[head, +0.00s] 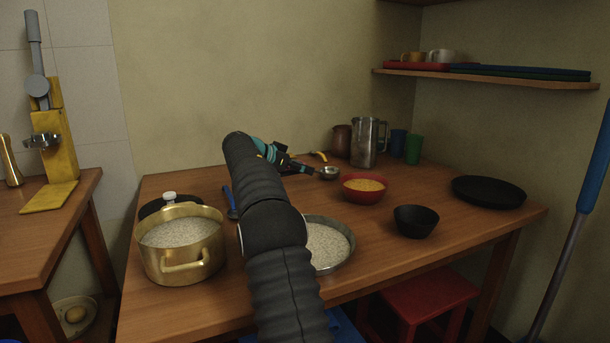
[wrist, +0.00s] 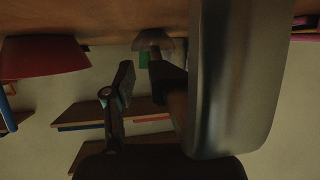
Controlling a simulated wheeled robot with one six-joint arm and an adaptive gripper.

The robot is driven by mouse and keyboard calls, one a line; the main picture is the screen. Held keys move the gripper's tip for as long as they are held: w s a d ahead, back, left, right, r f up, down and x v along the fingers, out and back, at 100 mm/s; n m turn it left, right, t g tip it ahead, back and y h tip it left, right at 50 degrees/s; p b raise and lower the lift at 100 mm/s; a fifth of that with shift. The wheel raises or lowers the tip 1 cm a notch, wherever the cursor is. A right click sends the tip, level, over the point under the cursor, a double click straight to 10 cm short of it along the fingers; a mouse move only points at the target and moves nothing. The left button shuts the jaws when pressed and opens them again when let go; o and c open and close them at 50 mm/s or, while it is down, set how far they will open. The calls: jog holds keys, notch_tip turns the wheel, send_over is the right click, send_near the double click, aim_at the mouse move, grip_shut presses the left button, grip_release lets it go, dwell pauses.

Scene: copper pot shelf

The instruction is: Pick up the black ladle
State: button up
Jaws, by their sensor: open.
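A ladle with a small steel bowl (head: 328,173) lies at the back middle of the table; the dark part leading to it merges with my gripper (head: 298,167), so its handle is hard to tell apart. My gripper is open beside it, reaching from the left. In the wrist view, which is upside down, a rounded bowl (wrist: 153,40), likely the ladle's, shows just beyond my gripper (wrist: 146,76). I cannot tell whether the fingers are around the handle. A large grey surface (wrist: 235,80) fills the right of that view; I cannot identify it.
A red bowl (head: 364,188) stands right of the ladle, a metal pitcher (head: 364,143) behind it. A blue-handled utensil (head: 230,203), brass pot (head: 180,245), grain-filled pan (head: 340,245), black bowl (head: 416,221) and black pan (head: 488,192) share the table (head: 450,240).

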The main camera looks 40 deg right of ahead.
jog(key=shift+c, duration=0.3)
grip_shut()
